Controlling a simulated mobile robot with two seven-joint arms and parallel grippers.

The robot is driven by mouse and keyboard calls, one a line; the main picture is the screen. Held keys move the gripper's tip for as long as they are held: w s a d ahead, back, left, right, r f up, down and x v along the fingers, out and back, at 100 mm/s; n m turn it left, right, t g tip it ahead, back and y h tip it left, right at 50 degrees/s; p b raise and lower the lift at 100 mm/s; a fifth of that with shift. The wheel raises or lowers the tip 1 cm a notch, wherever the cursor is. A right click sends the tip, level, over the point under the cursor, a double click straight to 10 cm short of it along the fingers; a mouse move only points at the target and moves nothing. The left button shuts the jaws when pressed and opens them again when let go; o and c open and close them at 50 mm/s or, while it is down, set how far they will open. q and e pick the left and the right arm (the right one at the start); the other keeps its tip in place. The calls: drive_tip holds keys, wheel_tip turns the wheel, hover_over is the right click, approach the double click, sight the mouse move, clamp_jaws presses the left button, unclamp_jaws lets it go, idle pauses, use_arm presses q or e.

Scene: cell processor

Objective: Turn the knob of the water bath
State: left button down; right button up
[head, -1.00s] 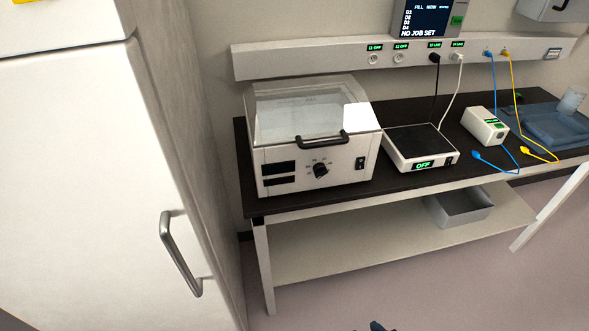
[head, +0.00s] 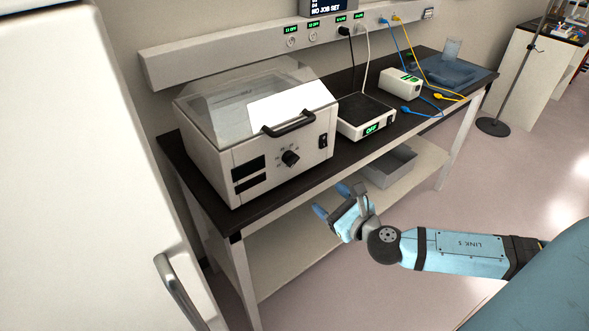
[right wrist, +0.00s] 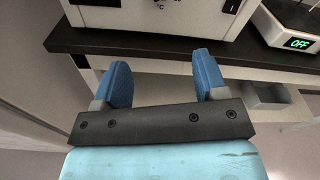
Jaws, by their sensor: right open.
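The water bath (head: 212,160) is a white box with a clear sloped lid and a dark handle, standing on the dark bench top. Its black knob (head: 291,158) is on the front panel, right of two dark displays, with marks around it. The lid is down. My right gripper (head: 331,200) is open and empty, in front of the bench and below the knob, not touching it. In the right wrist view its two blue fingers (right wrist: 160,82) are apart, pointing toward the bench edge; the bath's lower front shows at the top. My left gripper is not in view.
A flat device reading OFF (head: 366,117) stands right of the bath. A small white box (head: 400,85) and blue and yellow cables lie further right. A grey bin (head: 390,166) sits on the lower shelf. A white cabinet (head: 75,170) stands close at left.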

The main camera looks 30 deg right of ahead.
sight(294, 162)
drive_tip(key=w+n, duration=0.1)
drive_tip(key=w, duration=0.4)
drive_tip(key=w+r+n+p, duration=0.1)
drive_tip(key=w, duration=0.4)
drive_tip(key=w+a+r+n+t, duration=0.1)
drive_tip(key=w, duration=0.3)
drive_tip(key=shift+w+r+n+y+p, duration=0.1)
drive_tip(key=shift+w+n+y+p, duration=0.25)
drive_tip(key=shift+w+n+y, duration=0.05)
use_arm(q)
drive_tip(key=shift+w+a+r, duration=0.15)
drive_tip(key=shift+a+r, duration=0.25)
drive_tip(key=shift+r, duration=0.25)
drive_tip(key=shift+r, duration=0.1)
use_arm(e)
drive_tip(key=c, duration=0.9)
